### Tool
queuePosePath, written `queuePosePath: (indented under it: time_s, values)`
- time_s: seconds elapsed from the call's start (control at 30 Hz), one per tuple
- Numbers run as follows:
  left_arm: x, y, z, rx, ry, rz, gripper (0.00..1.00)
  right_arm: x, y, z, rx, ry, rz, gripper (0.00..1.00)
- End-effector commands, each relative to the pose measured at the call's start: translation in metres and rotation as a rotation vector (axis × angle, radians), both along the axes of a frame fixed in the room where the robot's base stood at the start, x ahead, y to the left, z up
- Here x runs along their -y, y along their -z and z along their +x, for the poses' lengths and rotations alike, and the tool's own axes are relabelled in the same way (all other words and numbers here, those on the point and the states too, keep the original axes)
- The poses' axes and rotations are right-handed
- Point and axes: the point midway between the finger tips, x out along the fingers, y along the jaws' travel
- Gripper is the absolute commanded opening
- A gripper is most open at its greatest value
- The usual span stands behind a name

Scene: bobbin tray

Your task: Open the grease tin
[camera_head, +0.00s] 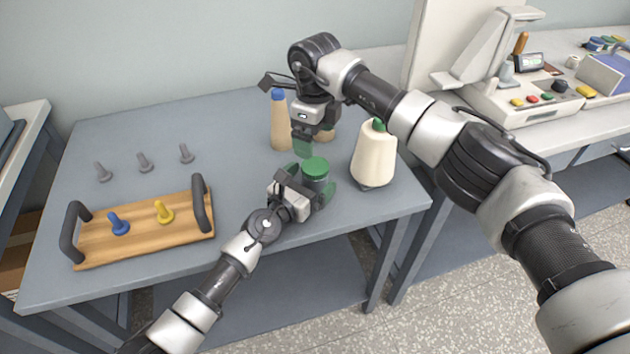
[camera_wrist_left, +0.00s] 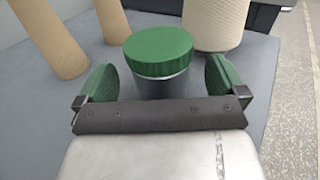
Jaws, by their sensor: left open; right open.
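The grease tin (camera_head: 316,178) stands upright on the table with its green lid (camera_head: 315,166) on. It also shows in the left wrist view, its lid (camera_wrist_left: 158,50) above a grey body (camera_wrist_left: 160,84). My left gripper (camera_head: 309,186) is open, with one green-padded finger on each side of the tin; gaps show between pads and tin in the left wrist view (camera_wrist_left: 160,88). My right gripper (camera_head: 303,146) is above and just behind the lid, pointing down, apart from it. Its fingers overlap in this view.
A cream cone (camera_head: 373,158) with a green top stands right of the tin. A tan cone (camera_head: 280,125) with a blue top stands behind it, with another tan one partly hidden.

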Motion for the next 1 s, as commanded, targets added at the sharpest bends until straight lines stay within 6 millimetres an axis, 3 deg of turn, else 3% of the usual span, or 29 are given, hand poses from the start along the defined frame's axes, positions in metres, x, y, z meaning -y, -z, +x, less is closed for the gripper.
queuePosePath:
  time_s: [0.23, 0.83, 1.0]
  values:
    - [0.0006, -0.0001, 0.0001, -0.001, 0.001, -0.001, 0.97, -0.0001, 0.0, 0.0, 0.0, 0.0, 0.0, 0.93]
    - [0.0004, -0.0003, -0.0001, 0.0, 0.001, -0.001, 0.05, -0.0001, -0.0001, 0.0, 0.0, 0.029, 0.0, 0.93]
    - [0.0004, -0.0003, -0.0001, 0.0, 0.001, -0.001, 0.03, -0.0001, -0.0007, 0.0, 0.0, 0.231, 0.0, 0.93]
